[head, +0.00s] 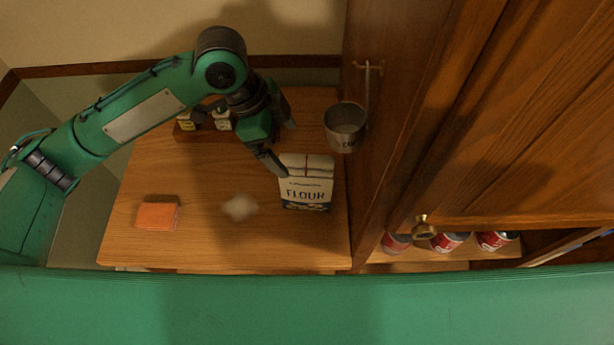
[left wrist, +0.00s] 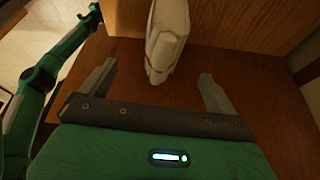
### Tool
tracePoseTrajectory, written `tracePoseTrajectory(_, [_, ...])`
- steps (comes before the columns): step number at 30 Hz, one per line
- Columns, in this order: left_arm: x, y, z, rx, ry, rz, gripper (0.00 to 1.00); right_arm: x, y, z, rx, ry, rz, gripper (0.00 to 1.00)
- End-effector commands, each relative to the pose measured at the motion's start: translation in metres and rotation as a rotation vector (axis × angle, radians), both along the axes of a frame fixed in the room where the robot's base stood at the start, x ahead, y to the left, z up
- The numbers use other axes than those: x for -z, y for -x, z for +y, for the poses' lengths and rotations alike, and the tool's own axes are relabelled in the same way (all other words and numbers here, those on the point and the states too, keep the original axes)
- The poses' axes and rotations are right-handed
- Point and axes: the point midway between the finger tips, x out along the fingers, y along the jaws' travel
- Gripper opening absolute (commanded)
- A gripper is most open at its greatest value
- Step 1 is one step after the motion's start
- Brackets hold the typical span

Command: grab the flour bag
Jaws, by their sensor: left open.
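The flour bag (head: 306,184) is white with dark lettering and stands upright on the wooden counter, near the cabinet side. My left gripper (head: 283,150) is open just behind and above it, with one finger close to the bag's top left corner. In the left wrist view the bag (left wrist: 167,42) shows narrow side on, ahead of the open fingers (left wrist: 158,88) and roughly between their lines. Nothing is between the fingers. I cannot tell whether a finger touches the bag. My right gripper is not in view.
A metal cup (head: 345,124) hangs from a hook on the cabinet side, right of my gripper. Small jars (head: 222,122) stand in a rack behind. An orange sponge (head: 157,215) and a pale patch (head: 240,207) lie left of the bag. Red cans (head: 447,242) stand at the right.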

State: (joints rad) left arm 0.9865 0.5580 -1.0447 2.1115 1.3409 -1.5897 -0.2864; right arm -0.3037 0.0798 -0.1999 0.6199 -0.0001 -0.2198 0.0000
Motion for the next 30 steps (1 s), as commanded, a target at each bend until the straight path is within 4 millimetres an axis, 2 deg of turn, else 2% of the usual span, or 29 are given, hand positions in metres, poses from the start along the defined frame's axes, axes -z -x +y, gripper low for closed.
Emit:
tracePoseTrajectory(1, [0.008, 0.002, -0.004, 0.002, 0.000, 0.004, 0.94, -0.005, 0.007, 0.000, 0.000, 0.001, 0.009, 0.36])
tracePoseTrajectory(4, [0.023, 0.001, -0.011, 0.000, 0.001, 0.002, 0.94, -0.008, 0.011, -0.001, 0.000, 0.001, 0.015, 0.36])
tracePoseTrajectory(10, [0.037, 0.001, -0.016, 0.000, 0.001, 0.000, 0.94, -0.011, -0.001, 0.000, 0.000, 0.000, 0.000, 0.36])
tracePoseTrajectory(13, [0.043, 0.001, -0.021, 0.001, 0.000, 0.002, 0.94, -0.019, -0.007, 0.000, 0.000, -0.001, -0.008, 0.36])
tracePoseTrajectory(21, [0.076, -0.001, -0.037, -0.001, 0.000, 0.001, 0.94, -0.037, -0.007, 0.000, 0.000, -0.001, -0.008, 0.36])
tracePoseTrajectory(30, [0.084, -0.001, -0.039, 0.000, 0.001, -0.002, 0.94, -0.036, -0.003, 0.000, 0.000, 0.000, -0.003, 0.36])
